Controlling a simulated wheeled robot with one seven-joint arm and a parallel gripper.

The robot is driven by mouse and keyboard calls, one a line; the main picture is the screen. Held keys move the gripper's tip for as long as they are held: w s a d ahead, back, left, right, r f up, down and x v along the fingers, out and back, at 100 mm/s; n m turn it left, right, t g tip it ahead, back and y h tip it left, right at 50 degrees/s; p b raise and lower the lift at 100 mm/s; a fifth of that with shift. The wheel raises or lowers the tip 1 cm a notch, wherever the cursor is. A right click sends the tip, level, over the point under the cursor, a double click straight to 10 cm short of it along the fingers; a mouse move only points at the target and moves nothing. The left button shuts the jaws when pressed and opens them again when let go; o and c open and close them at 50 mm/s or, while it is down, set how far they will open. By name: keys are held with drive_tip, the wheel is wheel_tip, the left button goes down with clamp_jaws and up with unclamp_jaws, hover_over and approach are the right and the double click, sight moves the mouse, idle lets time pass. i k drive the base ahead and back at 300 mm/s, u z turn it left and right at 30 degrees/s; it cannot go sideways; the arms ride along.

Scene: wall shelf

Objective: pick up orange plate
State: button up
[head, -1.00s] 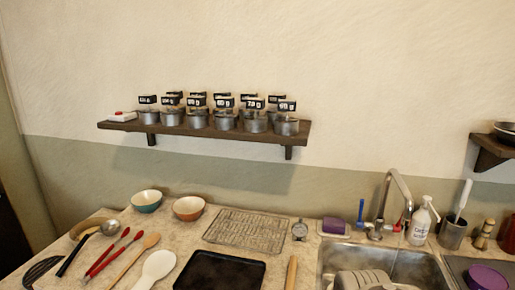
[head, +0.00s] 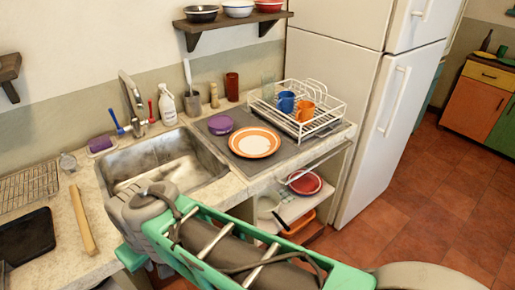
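An orange plate (head: 254,141) with a white rim band and pale centre lies flat on the grey mat to the right of the sink. Nothing lies on it. My arm reaches across the bottom of the head view, in front of the counter. My gripper's fingers cannot be made out in this view.
A sink (head: 162,160) is left of the plate. A purple round item (head: 220,124) lies close behind the plate. A white dish rack (head: 327,121) with a blue cup (head: 287,102) and orange cup (head: 305,110) stands right. A fridge (head: 372,110) borders the counter.

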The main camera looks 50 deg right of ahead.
sight(250, 142)
drive_tip(key=u, duration=2.85)
drive_tip(key=k, duration=0.5)
drive_tip(key=z, duration=1.4)
